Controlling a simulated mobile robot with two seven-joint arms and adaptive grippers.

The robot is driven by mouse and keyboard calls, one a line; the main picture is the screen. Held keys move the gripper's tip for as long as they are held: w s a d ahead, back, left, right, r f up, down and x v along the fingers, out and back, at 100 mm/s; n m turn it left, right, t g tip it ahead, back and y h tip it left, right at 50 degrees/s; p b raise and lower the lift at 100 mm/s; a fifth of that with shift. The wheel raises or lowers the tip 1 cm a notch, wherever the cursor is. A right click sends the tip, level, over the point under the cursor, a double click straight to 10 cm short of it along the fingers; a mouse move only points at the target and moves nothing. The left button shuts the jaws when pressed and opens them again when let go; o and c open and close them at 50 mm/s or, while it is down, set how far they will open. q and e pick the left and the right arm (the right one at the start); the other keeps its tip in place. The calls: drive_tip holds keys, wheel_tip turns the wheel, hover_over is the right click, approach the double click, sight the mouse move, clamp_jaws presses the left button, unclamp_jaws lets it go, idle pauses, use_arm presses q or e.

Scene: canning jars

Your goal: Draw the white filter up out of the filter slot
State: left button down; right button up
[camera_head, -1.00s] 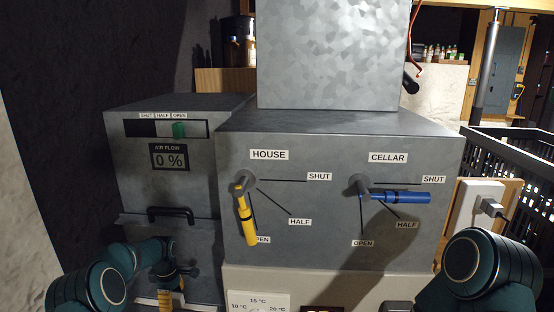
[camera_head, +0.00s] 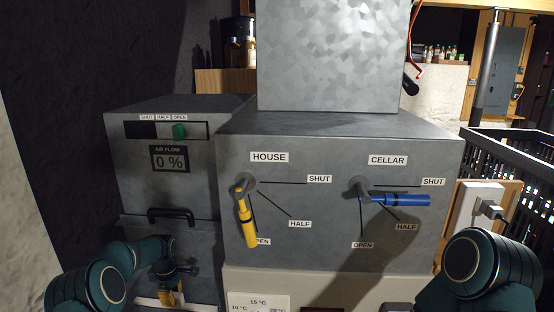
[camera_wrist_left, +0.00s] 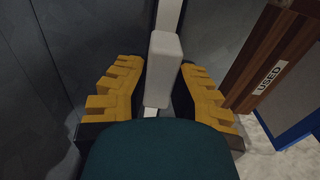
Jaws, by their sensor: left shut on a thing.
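The white filter (camera_wrist_left: 163,65) shows in the left wrist view as a pale upright tab between my yellow fingers, with a white strip (camera_wrist_left: 169,14) running beyond it. In the head view a white edge (camera_head: 146,301) shows low on the left grey cabinet, partly behind my gripper. My left gripper (camera_head: 172,295) is shut on the filter's tab; it also shows in the left wrist view (camera_wrist_left: 163,90). The slot's opening is mostly hidden by the gripper and the frame's bottom edge. My right gripper is out of view; only part of that arm shows at lower right.
The left cabinet has a black handle (camera_head: 170,213) above my gripper and an air flow display (camera_head: 170,158) reading 0 %. A brown box marked USED (camera_wrist_left: 265,60) stands right in the wrist view.

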use_arm(q)
drive_tip(key=shift+r+p, duration=1.2)
drive_tip(key=shift+r, duration=1.4)
wheel_tip(320, 180, up, 26)
drive_tip(key=p, duration=1.5)
drive_tip(key=shift+f, duration=0.25)
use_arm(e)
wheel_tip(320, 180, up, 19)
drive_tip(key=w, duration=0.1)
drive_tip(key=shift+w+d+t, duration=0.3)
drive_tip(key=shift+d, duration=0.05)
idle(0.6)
